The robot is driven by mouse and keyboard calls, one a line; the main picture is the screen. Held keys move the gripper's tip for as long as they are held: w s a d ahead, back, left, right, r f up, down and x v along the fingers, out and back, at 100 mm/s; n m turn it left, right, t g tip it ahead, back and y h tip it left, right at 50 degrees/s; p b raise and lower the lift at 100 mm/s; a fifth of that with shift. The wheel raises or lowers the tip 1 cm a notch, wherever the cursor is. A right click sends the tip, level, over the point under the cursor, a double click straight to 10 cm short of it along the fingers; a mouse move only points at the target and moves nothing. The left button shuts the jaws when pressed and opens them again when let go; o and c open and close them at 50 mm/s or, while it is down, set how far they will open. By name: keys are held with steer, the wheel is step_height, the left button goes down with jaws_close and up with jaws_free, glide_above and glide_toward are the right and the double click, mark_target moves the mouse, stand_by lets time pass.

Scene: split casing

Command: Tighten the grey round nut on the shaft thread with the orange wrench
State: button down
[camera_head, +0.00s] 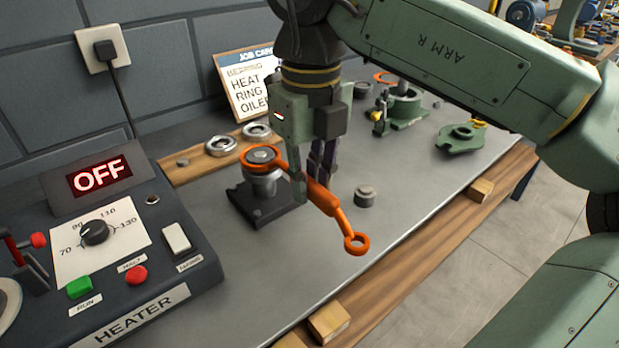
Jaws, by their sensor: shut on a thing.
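The orange wrench (331,206) lies about level. Its large ring end is around the top of the shaft (263,184), and its small ring end points toward the table's front edge. The grey round nut (262,155) shows inside the large ring, at the shaft's top; the thread is hidden. The shaft stands upright in a dark block (262,210) on the table. My gripper (311,180) points down and is shut on the wrench handle, just right of the large ring. Its fingers partly cover the handle.
A grey cylindrical part (365,196) stands close to the right of the wrench. Two bearing rings (221,146) sit on a wooden board behind. The heater (130,255), reading OFF, is at left. Green casing parts (462,139) are at back right. The table front is mostly clear.

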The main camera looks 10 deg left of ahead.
steer(key=shift+r, duration=0.15)
steer(key=shift+r+p, duration=0.65)
steer(key=shift+r, duration=0.15)
steer(key=shift+r+p, duration=1.65)
steer(key=shift+r, duration=0.3)
steer(key=shift+a+f, duration=0.1)
steer(key=shift+f, duration=0.05)
